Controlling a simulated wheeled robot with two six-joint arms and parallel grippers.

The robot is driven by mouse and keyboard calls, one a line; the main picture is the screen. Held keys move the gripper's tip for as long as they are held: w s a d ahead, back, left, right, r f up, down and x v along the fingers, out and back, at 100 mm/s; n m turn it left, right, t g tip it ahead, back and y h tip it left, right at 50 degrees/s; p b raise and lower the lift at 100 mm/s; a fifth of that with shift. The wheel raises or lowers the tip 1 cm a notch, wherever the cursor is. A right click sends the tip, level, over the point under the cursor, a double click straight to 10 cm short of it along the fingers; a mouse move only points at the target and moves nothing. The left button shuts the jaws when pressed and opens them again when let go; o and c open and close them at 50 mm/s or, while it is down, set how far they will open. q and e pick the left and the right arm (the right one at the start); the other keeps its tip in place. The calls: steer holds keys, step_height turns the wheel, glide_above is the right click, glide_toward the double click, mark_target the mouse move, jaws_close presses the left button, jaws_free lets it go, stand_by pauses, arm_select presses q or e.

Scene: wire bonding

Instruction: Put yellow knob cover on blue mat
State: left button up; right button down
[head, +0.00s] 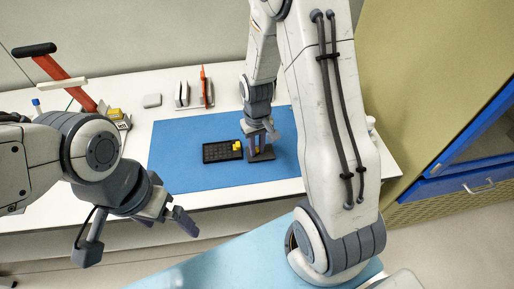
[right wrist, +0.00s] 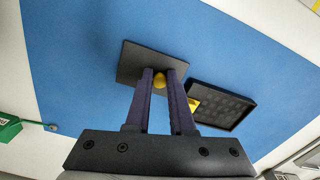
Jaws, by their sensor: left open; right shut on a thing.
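The blue mat (head: 190,178) lies flat on the white table; it also fills much of the right wrist view (right wrist: 80,60). My right gripper (head: 261,150) is low over the mat. In the right wrist view its fingers (right wrist: 160,79) are shut on a small rounded yellow piece, which looks like the yellow knob cover (right wrist: 159,81). The piece is over a dark square plate (right wrist: 130,66); whether it touches the plate is unclear. My left gripper (head: 166,219) is open and empty, in front of the table's front edge.
A black tray (head: 217,152) on the mat holds another yellow piece (head: 237,146) at its right corner. A rack with an orange-handled tool (head: 203,86) and a small grey box (head: 152,100) stand behind the mat. The mat's left part is bare.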

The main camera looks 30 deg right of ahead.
steer(key=shift+f, duration=0.3)
steer(key=shift+f, duration=0.15)
steer(key=c, duration=0.8)
jaws_free()
